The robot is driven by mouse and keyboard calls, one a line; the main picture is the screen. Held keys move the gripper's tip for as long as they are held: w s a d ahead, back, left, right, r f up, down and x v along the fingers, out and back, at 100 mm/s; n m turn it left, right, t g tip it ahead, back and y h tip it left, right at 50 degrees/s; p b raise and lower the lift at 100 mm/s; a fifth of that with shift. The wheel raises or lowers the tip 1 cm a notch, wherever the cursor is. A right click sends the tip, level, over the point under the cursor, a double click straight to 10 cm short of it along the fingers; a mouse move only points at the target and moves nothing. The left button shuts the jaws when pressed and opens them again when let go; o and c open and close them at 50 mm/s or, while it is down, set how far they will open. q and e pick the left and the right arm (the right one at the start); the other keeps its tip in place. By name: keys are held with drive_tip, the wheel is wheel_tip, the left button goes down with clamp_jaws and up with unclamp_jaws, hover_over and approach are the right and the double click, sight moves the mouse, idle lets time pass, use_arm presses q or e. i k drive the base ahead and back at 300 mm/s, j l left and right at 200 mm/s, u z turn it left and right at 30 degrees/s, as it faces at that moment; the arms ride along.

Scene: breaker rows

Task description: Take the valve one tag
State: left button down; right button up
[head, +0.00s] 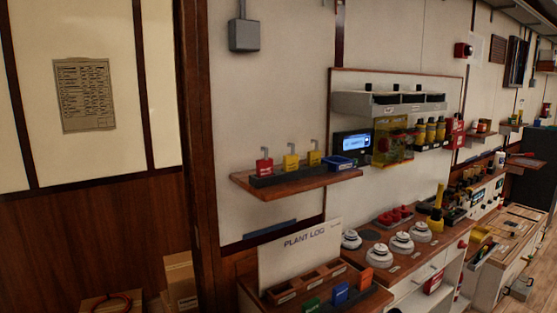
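Three small upright pieces that look like tags stand at the front of a wooden bench below the plant log board: a green one (312,304), a blue one (340,293) and an orange-red one (366,278). Their markings are too small to read, so I cannot tell which is valve one. The green one is partly cut off by the bottom edge. Neither of my grippers is in view.
The white plant log board (300,254) stands behind a wooden compartment rack (283,297). Padlocks, one red (265,167) and two yellow (291,163), sit on a wall shelf (330,180) above. White round devices (401,243) stand to the right. Cardboard boxes (180,280) lie left.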

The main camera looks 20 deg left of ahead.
sight(290, 161)
drive_tip(key=i+j+z, duration=0.1)
drive_tip(key=i+j, duration=0.6)
drive_tip(key=i, duration=0.1)
